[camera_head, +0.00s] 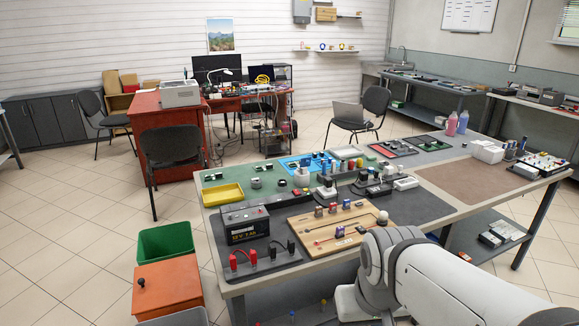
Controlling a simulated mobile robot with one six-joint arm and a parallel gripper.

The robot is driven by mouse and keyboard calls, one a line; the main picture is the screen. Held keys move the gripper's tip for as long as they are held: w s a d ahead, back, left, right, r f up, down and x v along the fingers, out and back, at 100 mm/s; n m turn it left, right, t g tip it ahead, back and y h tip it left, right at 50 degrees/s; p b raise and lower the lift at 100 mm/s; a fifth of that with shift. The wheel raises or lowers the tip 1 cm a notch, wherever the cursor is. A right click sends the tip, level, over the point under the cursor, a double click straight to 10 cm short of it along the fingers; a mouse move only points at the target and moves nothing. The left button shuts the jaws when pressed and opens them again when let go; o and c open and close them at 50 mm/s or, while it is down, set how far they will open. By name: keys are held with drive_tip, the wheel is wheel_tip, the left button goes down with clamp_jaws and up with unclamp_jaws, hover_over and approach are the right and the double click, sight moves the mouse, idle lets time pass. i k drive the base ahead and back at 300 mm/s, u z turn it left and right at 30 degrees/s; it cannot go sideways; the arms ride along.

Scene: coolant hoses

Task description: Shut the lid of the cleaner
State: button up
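I cannot pick out a cleaner with a lid for certain in the head view. An orange box (168,291) with a round black knob (141,283) on it stands at the lower left, beside the workbench, and I cannot tell whether it is the cleaner. My white arm (440,280) reaches in from the lower right, in front of the workbench's near edge. My gripper is not visible, so its opening and any hold are not shown.
The workbench (425,234) fills the middle, crowded with a black battery (245,226), a wooden board (335,226) and small parts. A green bin (165,240) stands behind the orange box. Chairs and a red desk (185,124) stand farther back. The tiled floor (70,225) at left is clear.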

sight(305, 162)
drive_tip(key=z, duration=0.05)
drive_tip(key=i, duration=1)
drive_tip(key=u, duration=0.05)
